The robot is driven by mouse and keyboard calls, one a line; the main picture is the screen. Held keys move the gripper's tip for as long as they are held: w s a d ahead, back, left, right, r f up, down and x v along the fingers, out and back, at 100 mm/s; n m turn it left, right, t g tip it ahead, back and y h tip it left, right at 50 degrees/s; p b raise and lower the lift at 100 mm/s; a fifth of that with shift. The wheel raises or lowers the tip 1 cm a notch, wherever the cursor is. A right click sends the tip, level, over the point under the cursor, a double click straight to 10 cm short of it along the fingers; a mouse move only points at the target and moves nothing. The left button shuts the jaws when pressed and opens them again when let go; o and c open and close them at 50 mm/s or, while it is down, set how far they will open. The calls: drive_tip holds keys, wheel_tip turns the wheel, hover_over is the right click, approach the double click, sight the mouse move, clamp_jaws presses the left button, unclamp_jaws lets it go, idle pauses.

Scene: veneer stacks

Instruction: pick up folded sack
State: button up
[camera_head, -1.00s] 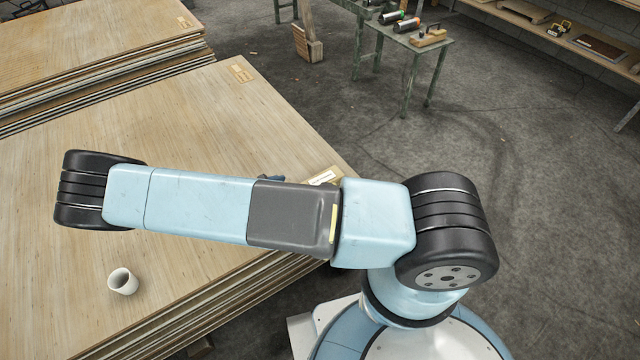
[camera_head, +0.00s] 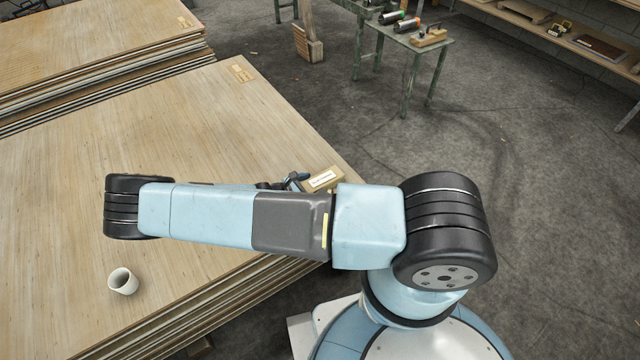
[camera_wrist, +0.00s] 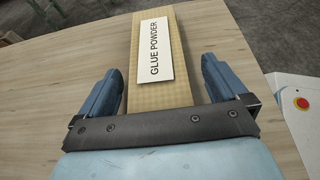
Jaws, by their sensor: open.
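The folded sack (camera_wrist: 171,84) is a tan woven block with a white label reading "GLUE POWDER". In the wrist view it lies on the veneer sheet, running away from my gripper. In the head view it shows partly (camera_head: 323,181) near the right edge of the front stack, behind my arm. My gripper (camera_wrist: 161,85) is open, with one blue finger on each side of the sack's near end. In the head view my gripper (camera_head: 297,181) is mostly hidden behind my arm, just left of the sack.
The front veneer stack (camera_head: 200,130) bears the sack and a white cup (camera_head: 122,281) at its near left. Another veneer stack (camera_head: 90,50) stands behind. A green bench (camera_head: 425,45) with tools is at the back. The stack's top is otherwise mostly clear.

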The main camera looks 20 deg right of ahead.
drive_tip(key=shift+w+d, duration=0.1)
drive_tip(key=shift+d, duration=0.05)
drive_tip(key=shift+f, duration=0.1)
drive_tip(key=c, duration=1.1)
